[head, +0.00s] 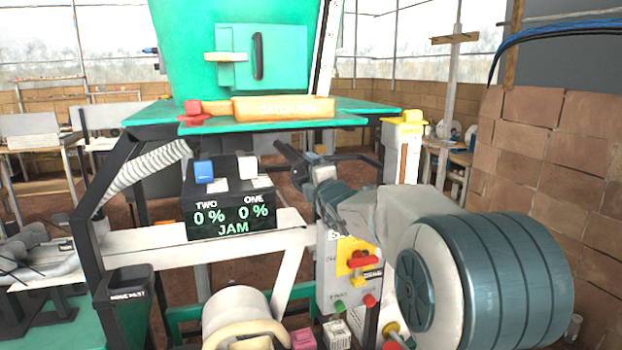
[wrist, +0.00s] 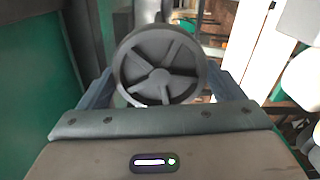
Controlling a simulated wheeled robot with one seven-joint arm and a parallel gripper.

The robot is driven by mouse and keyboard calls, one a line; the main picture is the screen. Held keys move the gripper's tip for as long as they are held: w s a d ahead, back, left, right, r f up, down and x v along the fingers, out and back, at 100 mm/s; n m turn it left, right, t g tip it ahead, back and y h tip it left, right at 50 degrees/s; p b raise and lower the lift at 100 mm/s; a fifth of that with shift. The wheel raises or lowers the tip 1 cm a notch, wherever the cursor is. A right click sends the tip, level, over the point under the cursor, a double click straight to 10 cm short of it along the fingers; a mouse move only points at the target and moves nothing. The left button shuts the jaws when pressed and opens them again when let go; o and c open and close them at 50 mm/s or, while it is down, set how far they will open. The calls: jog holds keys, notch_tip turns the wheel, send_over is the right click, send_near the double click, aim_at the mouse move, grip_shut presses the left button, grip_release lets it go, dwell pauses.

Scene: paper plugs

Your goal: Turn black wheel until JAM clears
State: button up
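The black spoked wheel (wrist: 160,65) faces my wrist camera, centred ahead of my gripper (wrist: 161,76). The two fingers are wide apart, one on each side of the wheel; whether either touches its rim I cannot tell. In the head view my gripper (head: 298,163) reaches under the green table, just right of the display box, and I cannot make out the wheel there. The black display box (head: 232,213) reads TWO 0 %, ONE 0 % and JAM in green.
A green hopper (head: 190,50) stands on a green tabletop (head: 365,106) above my gripper. A control panel (head: 346,283) with a red handle is below my arm. A white beam (head: 140,243) crosses under the display box. A brick wall (head: 560,150) is at right.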

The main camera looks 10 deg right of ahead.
dwell(0.3)
jog(key=n+b, duration=1.4)
jog(key=n, duration=1.1)
jog(key=shift+b, duration=0.4)
jog(key=o, duration=0.8)
jog(key=shift+s, duration=0.1)
